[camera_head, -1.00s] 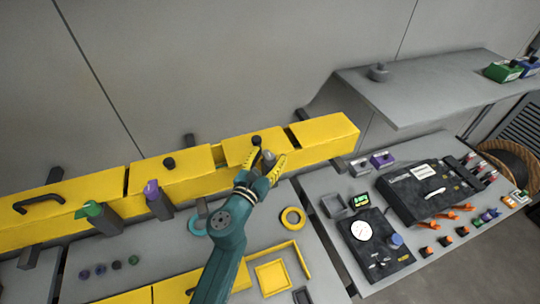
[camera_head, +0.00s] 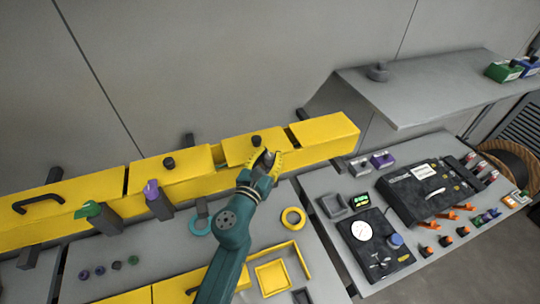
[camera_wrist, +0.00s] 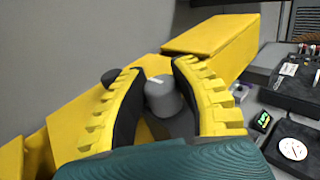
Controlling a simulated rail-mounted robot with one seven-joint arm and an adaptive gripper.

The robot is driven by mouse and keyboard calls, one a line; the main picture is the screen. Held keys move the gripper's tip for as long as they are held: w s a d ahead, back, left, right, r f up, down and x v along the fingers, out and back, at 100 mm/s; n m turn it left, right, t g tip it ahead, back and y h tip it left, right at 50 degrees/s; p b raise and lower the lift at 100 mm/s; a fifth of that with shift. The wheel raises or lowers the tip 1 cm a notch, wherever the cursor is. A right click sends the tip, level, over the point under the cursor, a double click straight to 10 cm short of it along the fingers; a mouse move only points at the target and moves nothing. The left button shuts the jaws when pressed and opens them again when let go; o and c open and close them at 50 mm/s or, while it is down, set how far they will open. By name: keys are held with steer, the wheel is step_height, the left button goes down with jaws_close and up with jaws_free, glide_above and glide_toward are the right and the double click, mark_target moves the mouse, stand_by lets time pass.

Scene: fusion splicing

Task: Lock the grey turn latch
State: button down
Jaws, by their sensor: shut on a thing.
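The grey turn latch (camera_wrist: 162,95) is a grey cylindrical knob with a pale mark on its top; in the wrist view it sits between the two yellow-backed fingers of my gripper (camera_wrist: 152,90). The fingers close around its sides. In the head view my gripper (camera_head: 265,160) is at the front of the yellow box row (camera_head: 320,142), and the latch is mostly hidden by the fingers. The latch's lower part and base are partly hidden in the wrist view.
Purple (camera_head: 152,190) and green (camera_head: 90,210) latches stand on grey posts to the left. A black knob (camera_head: 256,141) is on the lid just behind my gripper. A yellow ring (camera_head: 293,218) and tray (camera_head: 272,277) lie on the bench. Black equipment (camera_head: 425,190) stands at the right.

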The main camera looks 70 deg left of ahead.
steer(key=n+g+y, duration=0.1)
steer(key=n+g, duration=0.1)
steer(key=n+g+y+b, duration=0.1)
steer(key=g+y, duration=0.1)
steer(key=shift+w+d+n+g, duration=0.1)
steer(key=shift+n+g, duration=0.3)
steer(key=shift+n+g+y+b, duration=0.4)
steer(key=shift+n+g+y, duration=0.45)
steer(key=shift+g, duration=0.45)
steer(key=c, duration=0.7)
jaws_free()
steer(key=shift+c, duration=0.2)
steer(key=v, duration=1.2)
steer(key=shift+r, duration=0.1)
